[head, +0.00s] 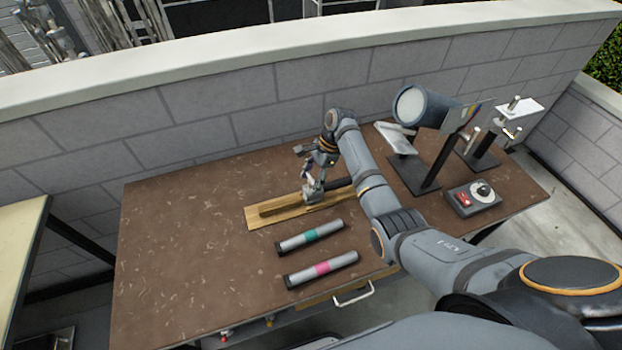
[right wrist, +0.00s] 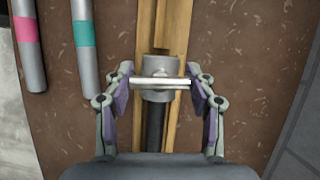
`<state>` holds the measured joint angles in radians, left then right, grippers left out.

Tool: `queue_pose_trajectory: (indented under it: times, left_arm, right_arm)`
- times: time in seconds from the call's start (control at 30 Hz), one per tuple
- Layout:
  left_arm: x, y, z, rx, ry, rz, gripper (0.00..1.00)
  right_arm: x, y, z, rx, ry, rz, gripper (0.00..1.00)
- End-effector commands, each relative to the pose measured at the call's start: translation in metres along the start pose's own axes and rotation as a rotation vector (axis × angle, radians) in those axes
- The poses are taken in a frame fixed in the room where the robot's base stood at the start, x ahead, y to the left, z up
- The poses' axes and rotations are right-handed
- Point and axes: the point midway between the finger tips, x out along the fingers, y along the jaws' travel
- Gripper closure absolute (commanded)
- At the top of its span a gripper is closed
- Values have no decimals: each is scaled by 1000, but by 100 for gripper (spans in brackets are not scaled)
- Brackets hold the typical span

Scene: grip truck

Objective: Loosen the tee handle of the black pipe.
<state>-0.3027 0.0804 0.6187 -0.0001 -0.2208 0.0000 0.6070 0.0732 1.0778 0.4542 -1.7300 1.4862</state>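The black pipe (right wrist: 154,128) lies on a wooden board (head: 262,221) and is partly hidden by my right arm in the head view. A grey collar (right wrist: 157,68) sits around it. The silver tee handle (right wrist: 160,82) is a bar crossing the collar. My right gripper (right wrist: 161,76) is over the collar, also seen in the head view (head: 313,190). Its fingers are wide apart, one at each end of the tee handle. I cannot tell whether they touch the bar ends. My left gripper is out of view.
Two silver pipes, one with a teal band (head: 311,236) and one with a pink band (head: 321,269), lie in front of the board. A control box (head: 473,198) and stands (head: 430,163) are at the right. A block wall (head: 200,110) runs behind. The table's left side is clear.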

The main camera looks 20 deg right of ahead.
Motion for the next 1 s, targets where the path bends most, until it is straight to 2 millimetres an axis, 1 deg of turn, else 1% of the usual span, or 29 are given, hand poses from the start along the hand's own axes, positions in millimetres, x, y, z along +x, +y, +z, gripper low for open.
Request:
queue_pose_trajectory:
  times: [0.03,0.13,0.17,0.37,0.57,0.77,1.0]
  left_arm:
    - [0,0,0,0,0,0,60]
    - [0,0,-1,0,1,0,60]
    - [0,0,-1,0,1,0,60]
    - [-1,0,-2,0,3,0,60]
    - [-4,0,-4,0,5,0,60]
    - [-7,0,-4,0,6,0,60]
    - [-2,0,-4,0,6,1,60]
  right_arm:
    - [0,0,0,0,0,0,62]
    - [0,0,0,0,0,0,75]
    - [0,0,0,0,0,0,76]
    - [0,0,0,-17,0,8,76]
    - [-1,0,0,-93,1,40,76]
    - [-2,-1,0,-240,0,100,76]
    - [0,-1,0,-452,-1,187,76]
